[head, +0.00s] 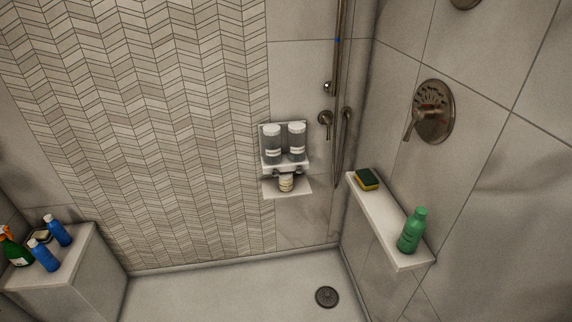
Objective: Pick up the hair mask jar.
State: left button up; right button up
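A small cream-coloured jar with a dark label band (286,184) stands on the little lower shelf on the back wall. It looks like the hair mask jar, but its label is too small to read. Its top is partly hidden under the dispenser rack. Neither of my grippers is in view.
Two clear dispensers (272,145) (297,143) hang above the small shelf (300,193). A right-hand ledge (383,219) holds a sponge (367,180) and a green bottle (412,232). Blue bottles (58,231) and a green spray bottle (14,250) stand on the left bench (75,262). The floor (230,292) is clear.

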aim_at(285, 179)
jog(key=i+j, duration=0.2)
jog(key=i, duration=0.2)
jog(key=i+j+u, duration=0.1)
jog(key=i+j, duration=0.35)
jog(key=i, duration=0.3)
jog(key=u, duration=0.05)
